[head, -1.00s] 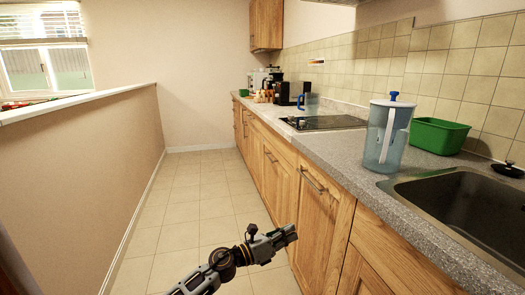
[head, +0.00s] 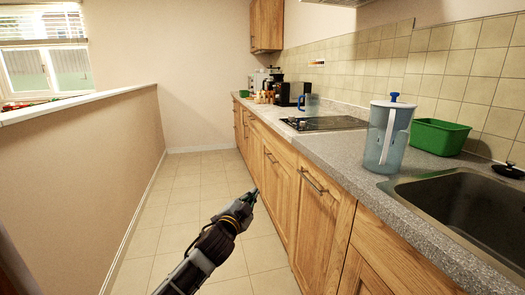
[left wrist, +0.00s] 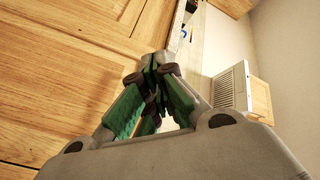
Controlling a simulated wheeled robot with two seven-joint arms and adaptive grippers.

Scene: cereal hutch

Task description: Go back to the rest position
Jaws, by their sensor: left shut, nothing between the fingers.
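My left gripper (head: 250,197) is in the lower middle of the head view, above the tiled floor and left of the wooden cabinet fronts. It points forward along the aisle. In the left wrist view its fingers (left wrist: 155,75) with green inner pads meet at the tips, shut and empty. My right gripper is in neither view now.
Wooden base cabinets (head: 280,181) run along the right under a grey counter (head: 340,150). On it stand a blue pitcher (head: 385,145), a green bin (head: 438,136), a cooktop (head: 322,123) and a sink (head: 470,205). A half wall (head: 90,180) is at left. Floor (head: 190,190) between is clear.

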